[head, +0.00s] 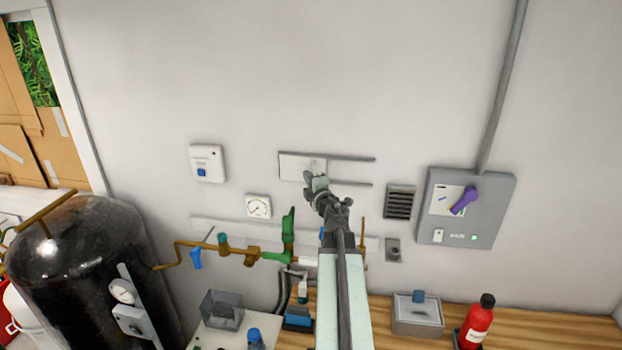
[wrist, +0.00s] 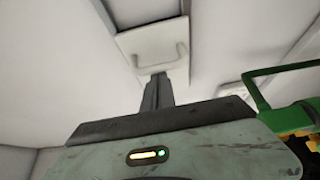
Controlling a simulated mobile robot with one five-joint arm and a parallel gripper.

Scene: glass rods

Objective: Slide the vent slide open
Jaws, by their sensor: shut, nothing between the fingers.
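The vent slide (head: 296,165) is a pale flat plate on the wall, at the left end of two thin grey parallel rails (head: 350,157). In the wrist view the plate (wrist: 135,42) shows a pale bar handle (wrist: 160,64). My gripper (head: 314,178) is in front of the plate's lower right part and hides some of it. In the wrist view my gripper (wrist: 158,78) is shut and empty, with its fingertips just below the handle. I cannot tell whether they touch the plate.
Right of the plate, the wall between the rails looks bare. A dark louvred grille (head: 399,202) and a grey box with a purple handle (head: 464,200) are further right. Below are a gauge (head: 258,207) and brass pipe with green fittings (head: 288,235). A wooden bench (head: 540,330) runs underneath.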

